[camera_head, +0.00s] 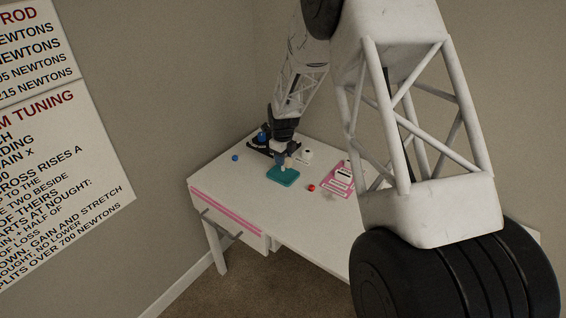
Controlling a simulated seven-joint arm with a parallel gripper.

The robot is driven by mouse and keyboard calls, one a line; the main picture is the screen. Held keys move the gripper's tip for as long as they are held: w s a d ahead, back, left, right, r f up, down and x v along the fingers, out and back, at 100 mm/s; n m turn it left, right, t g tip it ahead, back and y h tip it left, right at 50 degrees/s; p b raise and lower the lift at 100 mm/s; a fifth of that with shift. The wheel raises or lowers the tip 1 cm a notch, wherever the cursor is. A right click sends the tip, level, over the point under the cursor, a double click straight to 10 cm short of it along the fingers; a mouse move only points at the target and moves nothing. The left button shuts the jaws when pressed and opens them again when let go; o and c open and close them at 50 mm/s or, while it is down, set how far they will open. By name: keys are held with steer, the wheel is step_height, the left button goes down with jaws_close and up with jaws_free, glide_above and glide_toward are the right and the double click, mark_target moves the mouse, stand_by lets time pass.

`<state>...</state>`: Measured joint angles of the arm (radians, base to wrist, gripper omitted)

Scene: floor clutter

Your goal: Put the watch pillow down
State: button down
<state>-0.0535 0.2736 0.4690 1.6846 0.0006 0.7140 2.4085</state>
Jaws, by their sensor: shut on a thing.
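My gripper (283,153) is over the white desk (237,182), pointing down just above the far edge of a flat teal block or tray (283,175). It is shut on a small pale thing (289,161), which I take to be the watch pillow. The pale thing is mostly hidden by the fingers and too small to make out well. I cannot tell whether it touches the teal piece or hangs just above it.
A dark stand with a blue ball (262,136) is close behind my gripper. A small blue ball (235,158), a white item (306,155), a red round thing (311,187) and a pink-and-white tray (338,181) are around it. The desk's front left is clear.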

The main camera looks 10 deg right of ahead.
steer(key=shift+f, duration=1.05)
steer(key=shift+f, duration=0.15)
steer(key=c, duration=0.8)
jaws_free()
step_height(320, 180, up, 12)
steer(key=shift+r, duration=0.1)
